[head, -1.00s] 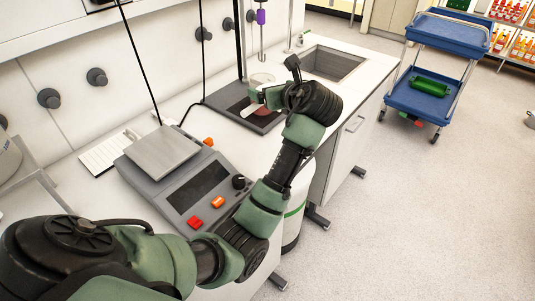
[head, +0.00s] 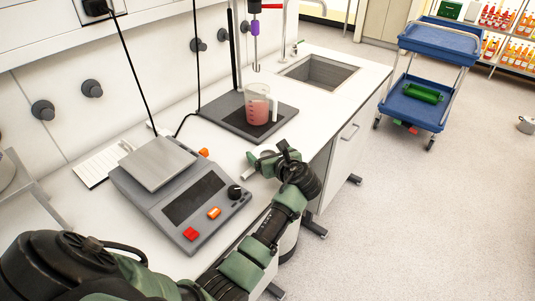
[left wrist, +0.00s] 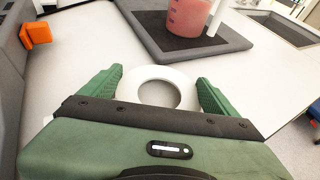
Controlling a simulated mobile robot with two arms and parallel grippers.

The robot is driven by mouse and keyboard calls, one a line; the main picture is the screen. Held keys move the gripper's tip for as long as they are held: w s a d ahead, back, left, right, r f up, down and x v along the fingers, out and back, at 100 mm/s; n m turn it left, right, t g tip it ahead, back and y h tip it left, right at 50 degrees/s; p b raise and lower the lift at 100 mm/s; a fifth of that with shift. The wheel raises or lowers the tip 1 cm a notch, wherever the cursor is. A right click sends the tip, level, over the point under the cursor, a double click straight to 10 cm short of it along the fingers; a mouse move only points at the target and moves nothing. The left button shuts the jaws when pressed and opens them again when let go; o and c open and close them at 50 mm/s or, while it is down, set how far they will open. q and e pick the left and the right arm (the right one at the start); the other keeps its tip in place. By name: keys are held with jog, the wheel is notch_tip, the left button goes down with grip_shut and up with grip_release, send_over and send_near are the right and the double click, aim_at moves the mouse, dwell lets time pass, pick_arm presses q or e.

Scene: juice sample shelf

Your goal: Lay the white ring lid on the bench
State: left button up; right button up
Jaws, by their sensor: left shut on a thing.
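The white ring lid (left wrist: 160,71) is between the two green fingers of my left gripper (left wrist: 160,92) in the left wrist view. The gripper is shut on it and holds it by its sides. In the head view my left gripper (head: 262,164) is over the front part of the white bench (head: 318,101), between the scale and the beaker's plate. The lid is mostly hidden there. It lies roughly flat, low over the bench; I cannot tell whether it touches. My right gripper is not in view.
A beaker with pink liquid (head: 258,110) stands open on a dark stirrer plate (head: 223,111) under a hanging stirrer. A grey scale (head: 184,207) stands to the left. A sink (head: 322,71) is behind. The bench's front edge is close to my gripper.

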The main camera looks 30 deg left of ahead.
pick_arm(q)
jog(key=shift+f, duration=0.25)
jog(key=o, duration=1.1)
jog(key=shift+r, duration=0.1)
jog(key=p+v, duration=0.9)
jog(key=v, duration=0.2)
jog(key=shift+r+p, duration=0.1)
jog(key=shift+p, duration=0.2)
jog(key=shift+s+d, duration=0.25)
jog(key=shift+d, duration=0.15)
